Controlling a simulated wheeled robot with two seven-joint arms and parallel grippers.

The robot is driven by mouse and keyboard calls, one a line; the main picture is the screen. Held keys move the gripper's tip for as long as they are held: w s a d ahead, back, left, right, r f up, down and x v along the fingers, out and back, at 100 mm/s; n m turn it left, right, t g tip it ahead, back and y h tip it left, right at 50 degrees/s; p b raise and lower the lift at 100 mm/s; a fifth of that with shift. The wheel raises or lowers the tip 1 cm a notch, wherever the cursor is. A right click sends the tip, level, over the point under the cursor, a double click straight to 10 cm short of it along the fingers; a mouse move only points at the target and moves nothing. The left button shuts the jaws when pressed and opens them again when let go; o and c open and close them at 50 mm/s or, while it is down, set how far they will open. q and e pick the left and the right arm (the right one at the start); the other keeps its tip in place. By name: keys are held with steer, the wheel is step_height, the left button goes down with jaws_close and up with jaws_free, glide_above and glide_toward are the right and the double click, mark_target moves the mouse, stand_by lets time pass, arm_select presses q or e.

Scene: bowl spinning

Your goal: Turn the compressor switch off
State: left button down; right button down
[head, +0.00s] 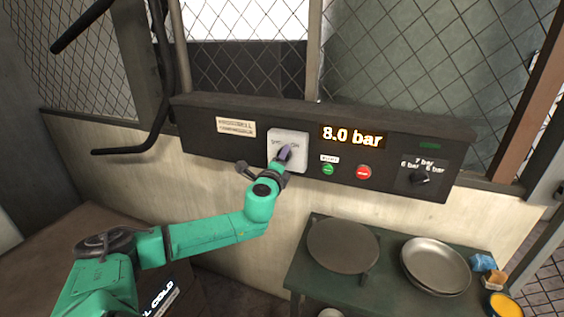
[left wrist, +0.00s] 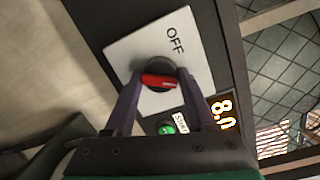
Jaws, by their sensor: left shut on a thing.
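The compressor switch is a dark round knob with a red handle (left wrist: 158,81) on a white plate (head: 300,140). The plate also shows in the left wrist view (left wrist: 195,58), with the word OFF printed near one edge. My left gripper (head: 285,153) is at the plate and covers most of the knob in the head view. In the left wrist view my left gripper (left wrist: 161,95) has one finger on each side of the knob and is shut on it. Which marking the handle points to, I cannot tell. My right gripper is not in view.
The dark panel (head: 226,150) also carries a lit 8.0 bar display (head: 352,137), a green button (head: 328,170), a red button (head: 363,173) and a black pressure knob (head: 420,179). A green table (head: 385,275) with a round disc (head: 343,246) and metal bowls (head: 436,264) stands below.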

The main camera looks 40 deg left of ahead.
arm_select(q)
steer(key=shift+a+r+n+h+p, duration=0.15)
steer(key=shift+n+h, duration=0.25)
steer(key=shift+n, duration=1.85)
steer(key=shift+d+r+n+h+p, duration=0.15)
steer(key=shift+n+h, duration=0.25)
steer(key=shift+n, duration=1.9)
steer(key=shift+a+r+n+h+p, duration=0.15)
steer(key=shift+n+h, duration=0.25)
steer(key=shift+n, duration=1.85)
steer(key=c, duration=0.6)
jaws_free()
steer(key=o, duration=0.3)
steer(key=shift+f, duration=0.2)
steer(key=shift+s, duration=0.15)
